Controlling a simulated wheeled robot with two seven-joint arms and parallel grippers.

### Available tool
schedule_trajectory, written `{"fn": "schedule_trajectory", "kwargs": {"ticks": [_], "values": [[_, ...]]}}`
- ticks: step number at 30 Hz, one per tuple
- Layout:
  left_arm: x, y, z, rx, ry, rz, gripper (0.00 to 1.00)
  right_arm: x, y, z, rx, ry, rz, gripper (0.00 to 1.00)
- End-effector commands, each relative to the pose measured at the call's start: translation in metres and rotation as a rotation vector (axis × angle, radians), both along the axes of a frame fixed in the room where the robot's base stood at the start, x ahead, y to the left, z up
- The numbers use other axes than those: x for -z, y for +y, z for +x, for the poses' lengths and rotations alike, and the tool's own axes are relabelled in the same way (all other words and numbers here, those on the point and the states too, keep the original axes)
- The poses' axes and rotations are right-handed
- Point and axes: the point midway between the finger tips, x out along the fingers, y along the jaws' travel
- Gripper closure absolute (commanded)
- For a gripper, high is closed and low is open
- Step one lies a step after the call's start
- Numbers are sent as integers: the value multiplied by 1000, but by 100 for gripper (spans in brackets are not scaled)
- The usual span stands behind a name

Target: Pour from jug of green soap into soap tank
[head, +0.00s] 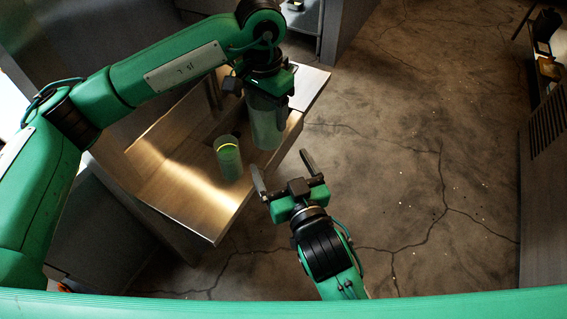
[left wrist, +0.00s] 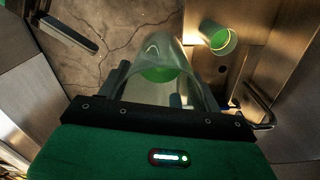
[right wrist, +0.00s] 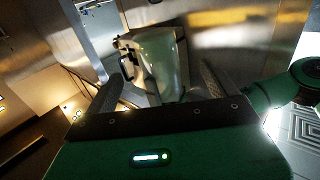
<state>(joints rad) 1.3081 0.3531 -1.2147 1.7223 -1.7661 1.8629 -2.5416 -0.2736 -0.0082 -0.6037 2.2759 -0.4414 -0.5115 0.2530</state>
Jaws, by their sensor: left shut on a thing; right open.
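The jug of green soap (head: 266,123) is a clear, greenish vessel, close to upright in the head view. My left gripper (head: 264,84) is shut on its upper part. In the left wrist view the jug (left wrist: 160,72) shows green soap inside. The soap tank (head: 229,160), a translucent green cylinder with a yellowish ring, stands on the metal counter to the jug's left; it also shows in the left wrist view (left wrist: 217,38). My right gripper (head: 282,175) is open and empty below the jug in the head view. The right wrist view shows the jug (right wrist: 163,62) beyond its spread fingers.
The steel counter (head: 165,172) has bare room left of the tank, and its right edge runs close to the jug. A sink-like recess with a metal handle lies behind the tank. Cracked concrete floor (head: 400,140) is open to the right.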

Motion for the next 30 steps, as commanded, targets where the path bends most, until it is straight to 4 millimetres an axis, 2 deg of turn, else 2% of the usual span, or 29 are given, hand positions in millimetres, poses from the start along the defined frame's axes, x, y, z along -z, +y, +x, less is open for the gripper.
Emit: {"fn": "schedule_trajectory", "kwargs": {"ticks": [3,8,21,30], "values": [[0,0,0,0,-1,-1,76,-12,-1,-1,2,-17,13,11],[0,0,0,0,-1,-1,76,-14,4,11,3,-21,14,11],[0,0,0,0,-1,-1,76,-13,31,80,2,-20,12,11],[0,0,0,0,-1,-1,76,-12,41,107,3,-18,12,11]]}}
